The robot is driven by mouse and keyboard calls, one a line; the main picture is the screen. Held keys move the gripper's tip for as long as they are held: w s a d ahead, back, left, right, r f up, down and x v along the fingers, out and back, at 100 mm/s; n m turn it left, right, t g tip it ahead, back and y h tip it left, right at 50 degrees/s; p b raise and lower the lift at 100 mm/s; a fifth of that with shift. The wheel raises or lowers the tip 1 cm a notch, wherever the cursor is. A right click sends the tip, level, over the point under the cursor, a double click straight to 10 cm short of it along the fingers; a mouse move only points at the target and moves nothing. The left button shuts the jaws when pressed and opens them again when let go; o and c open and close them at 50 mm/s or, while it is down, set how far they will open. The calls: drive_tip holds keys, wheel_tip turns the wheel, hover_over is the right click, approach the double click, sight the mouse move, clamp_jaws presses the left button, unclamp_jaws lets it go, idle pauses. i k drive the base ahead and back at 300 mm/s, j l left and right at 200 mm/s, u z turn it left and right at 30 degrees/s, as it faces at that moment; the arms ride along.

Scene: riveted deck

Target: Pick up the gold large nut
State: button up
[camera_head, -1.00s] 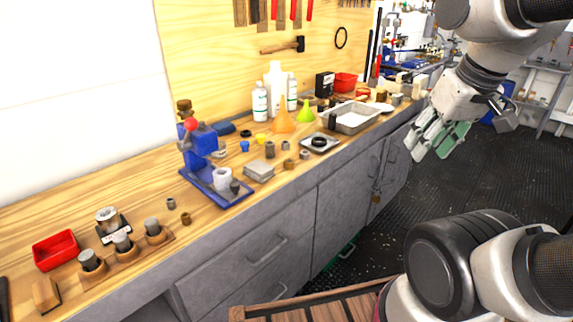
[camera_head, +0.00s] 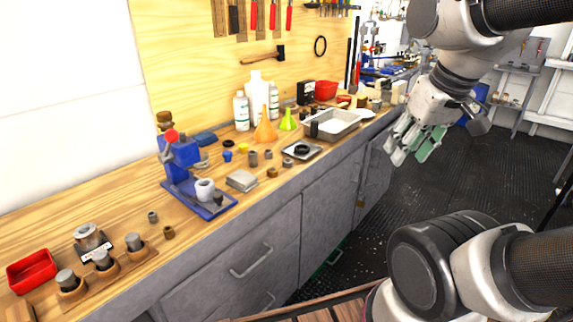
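Several small nut-like rings stand on the wooden workbench (camera_head: 118,213). A brownish-gold ring (camera_head: 169,232) is near the front edge, left of the blue press. Another brownish piece (camera_head: 272,172) lies right of the grey block, with a similar one (camera_head: 287,163) beside it. They are too small for me to tell which is the gold large nut. My gripper (camera_head: 413,150) hangs in the air at the upper right, past the bench's front edge and well apart from these pieces. Its green-padded fingers look apart, with nothing visible between them.
The blue press (camera_head: 181,160) stands mid-bench. White bottles (camera_head: 256,92), an orange funnel (camera_head: 265,128) and a metal tray (camera_head: 334,122) are farther back. A red bin (camera_head: 32,270) and a wooden holder with cylinders (camera_head: 103,270) are at left. Dark floor (camera_head: 400,190) is clear right of the cabinets.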

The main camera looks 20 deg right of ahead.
sight(273, 172)
drive_tip(key=i+l+u, duration=0.55)
drive_tip(key=l, duration=0.4)
drive_tip(key=i, duration=0.05)
